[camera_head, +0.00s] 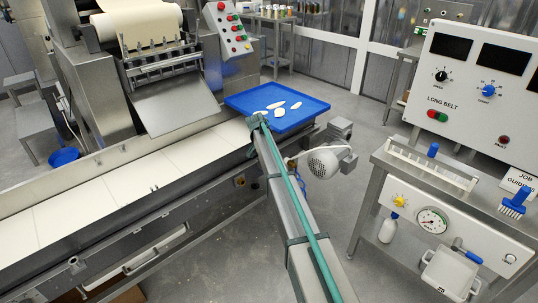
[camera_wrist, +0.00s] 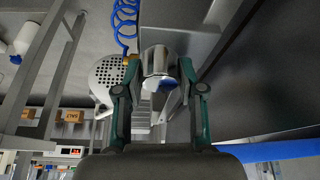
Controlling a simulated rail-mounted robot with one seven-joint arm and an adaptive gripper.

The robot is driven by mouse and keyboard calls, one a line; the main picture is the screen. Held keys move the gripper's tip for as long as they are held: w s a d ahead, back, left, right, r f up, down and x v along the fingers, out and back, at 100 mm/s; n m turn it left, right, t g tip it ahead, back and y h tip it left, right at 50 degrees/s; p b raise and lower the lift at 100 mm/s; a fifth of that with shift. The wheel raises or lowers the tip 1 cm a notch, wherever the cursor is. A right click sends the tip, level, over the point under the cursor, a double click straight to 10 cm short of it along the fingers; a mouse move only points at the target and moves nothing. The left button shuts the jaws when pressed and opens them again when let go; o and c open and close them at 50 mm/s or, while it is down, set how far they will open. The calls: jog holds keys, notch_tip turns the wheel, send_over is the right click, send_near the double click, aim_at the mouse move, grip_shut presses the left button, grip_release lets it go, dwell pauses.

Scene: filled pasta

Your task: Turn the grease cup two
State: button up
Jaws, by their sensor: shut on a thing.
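In the wrist view my gripper (camera_wrist: 160,64) has its two green-and-dark fingers on either side of a shiny metal cup (camera_wrist: 157,58) with a blue and white end, and it is shut on this cup. It looks like a grease cup. I cannot read a number on it. The cup sits close beside a grey metal machine side. In the head view my arm reaches up to the conveyor's end near the blue tray. The fingers and the cup cannot be made out there.
A blue tray (camera_head: 300,108) with several pasta pieces stands at the conveyor's (camera_head: 110,190) end. A round perforated motor cover (camera_head: 322,163) is right of my arm; it also shows in the wrist view (camera_wrist: 106,76), near a blue coiled hose (camera_wrist: 124,22). A control panel (camera_head: 475,85) stands at right.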

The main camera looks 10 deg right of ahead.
dwell(0.3)
jog(key=o, duration=1.1)
jog(key=shift+o, duration=0.2)
jog(key=shift+r, duration=0.1)
jog(key=v, duration=1.2)
jog(key=shift+w, duration=0.1)
